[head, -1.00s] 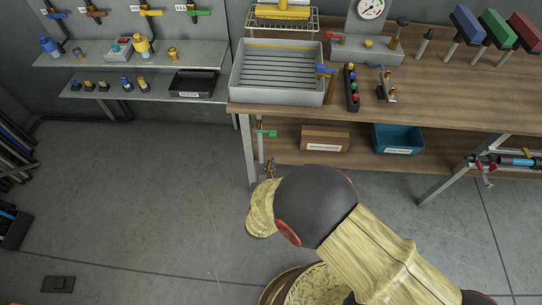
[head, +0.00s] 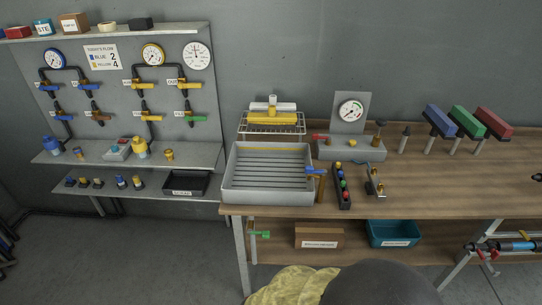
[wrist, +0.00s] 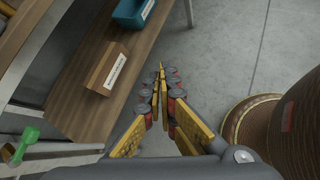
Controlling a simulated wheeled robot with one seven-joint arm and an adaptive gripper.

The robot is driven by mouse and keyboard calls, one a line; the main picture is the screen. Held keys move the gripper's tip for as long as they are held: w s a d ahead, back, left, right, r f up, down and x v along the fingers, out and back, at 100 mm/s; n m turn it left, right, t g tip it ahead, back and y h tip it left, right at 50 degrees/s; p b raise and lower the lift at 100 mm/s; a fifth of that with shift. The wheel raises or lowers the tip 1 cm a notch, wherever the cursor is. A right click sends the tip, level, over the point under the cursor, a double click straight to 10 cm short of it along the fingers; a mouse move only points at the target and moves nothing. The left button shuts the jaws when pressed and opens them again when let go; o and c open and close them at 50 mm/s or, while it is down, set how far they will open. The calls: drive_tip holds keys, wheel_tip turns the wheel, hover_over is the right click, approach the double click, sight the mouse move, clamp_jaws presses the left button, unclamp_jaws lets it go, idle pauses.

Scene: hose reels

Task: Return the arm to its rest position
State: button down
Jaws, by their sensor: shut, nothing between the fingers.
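My gripper (wrist: 161,90) shows in the wrist view with its yellow fingers together and nothing between them. It hangs over the grey floor in front of the workbench's lower shelf. In the head view only part of my arm shows at the bottom edge, and the gripper itself is out of the picture.
The workbench (head: 450,183) holds a grey tray (head: 228,192). On its lower shelf are a cardboard box (head: 319,237) and a teal bin (head: 393,234); the box also shows near my fingers in the wrist view (wrist: 108,70). A green-handled valve (head: 261,234) sticks out near the bench leg. Floor lies clear at left.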

drive_tip(key=s+r+m+g+y, duration=0.2)
drive_tip(key=s+r+m+y, duration=0.25)
drive_tip(key=r+m, duration=0.4)
drive_tip(key=s+r+m+g+y, duration=0.25)
drive_tip(key=s+r+m, duration=0.35)
drive_tip(key=r+m, duration=0.3)
drive_tip(key=d+r+m+t+y+p, duration=0.1)
drive_tip(key=d+r+m+t, duration=0.2)
drive_tip(key=r, duration=1)
drive_tip(key=shift+d+m+t, duration=0.35)
drive_tip(key=shift+d+t, duration=0.2)
drive_tip(key=shift+d, duration=0.7)
drive_tip(key=c, duration=2.6)
unclamp_jaws()
drive_tip(key=shift+r, duration=0.1)
